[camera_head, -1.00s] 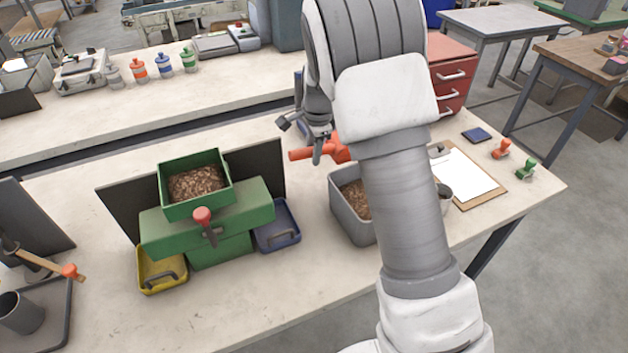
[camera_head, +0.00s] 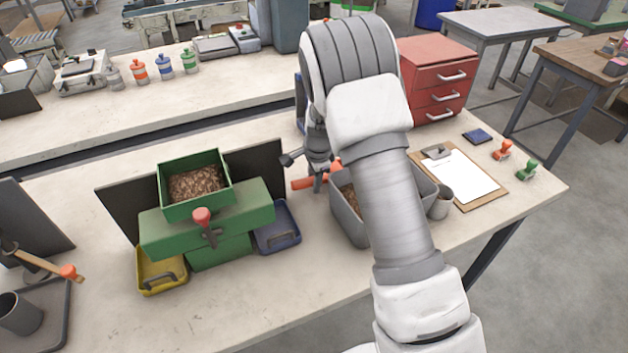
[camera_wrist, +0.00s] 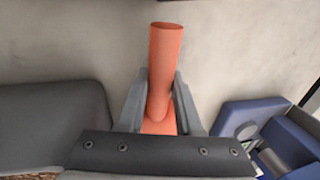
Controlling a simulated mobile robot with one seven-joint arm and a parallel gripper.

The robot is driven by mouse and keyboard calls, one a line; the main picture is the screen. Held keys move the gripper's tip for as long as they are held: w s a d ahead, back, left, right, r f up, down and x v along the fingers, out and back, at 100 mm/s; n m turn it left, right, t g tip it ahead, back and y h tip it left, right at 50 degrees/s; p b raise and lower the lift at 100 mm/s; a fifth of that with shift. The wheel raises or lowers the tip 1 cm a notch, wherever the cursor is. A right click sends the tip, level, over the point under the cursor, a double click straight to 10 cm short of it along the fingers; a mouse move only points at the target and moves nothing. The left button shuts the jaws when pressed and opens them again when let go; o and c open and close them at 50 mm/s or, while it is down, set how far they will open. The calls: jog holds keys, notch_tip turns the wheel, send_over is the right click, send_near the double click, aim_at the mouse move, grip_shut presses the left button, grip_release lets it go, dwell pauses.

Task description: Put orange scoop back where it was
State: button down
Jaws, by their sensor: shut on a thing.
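The orange scoop shows in the head view as a short handle (camera_head: 302,183) beside the grey pellet bin, its other end hidden behind my arm. In the wrist view the orange scoop (camera_wrist: 164,75) is a round handle between both fingers, pointing away from the palm. My gripper (camera_head: 318,182) is shut on the handle, just left of the bin's far corner. It also shows in the wrist view (camera_wrist: 158,100). The grey bin (camera_head: 349,229) holds brown pellets. I cannot tell whether the scoop touches the table or the bin.
A green bagger (camera_head: 207,230) with a pellet hopper stands to the left, a blue tray (camera_head: 279,240) and a yellow tray (camera_head: 162,272) beside it. A grey cup (camera_head: 441,203) and a clipboard (camera_head: 462,177) lie to the right. The front table middle is clear.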

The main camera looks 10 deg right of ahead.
jog(key=c, duration=0.6)
grip_release()
jog(key=shift+f, duration=0.1)
jog(key=s+d+r+n, duration=0.15)
jog(key=s+r, duration=0.25)
jog(key=r, duration=0.7)
jog(key=s+d+r+n, duration=0.15)
jog(key=s+r, duration=0.35)
jog(key=r, duration=0.5)
jog(key=s+d+r+n+t, duration=0.1)
jog(key=s+r+n, duration=0.2)
jog(key=s, duration=0.5)
jog(key=s+d+r+n+t, duration=0.1)
jog(key=s+n, duration=0.3)
jog(key=s, duration=0.4)
jog(key=s+d+r+n+t, duration=0.1)
jog(key=s+r+n, duration=0.3)
jog(key=s, duration=0.4)
jog(key=shift+s+d+r+n+h+p, duration=0.3)
jog(key=shift+s+d+r+p, duration=0.05)
jog(key=shift+d, duration=0.15)
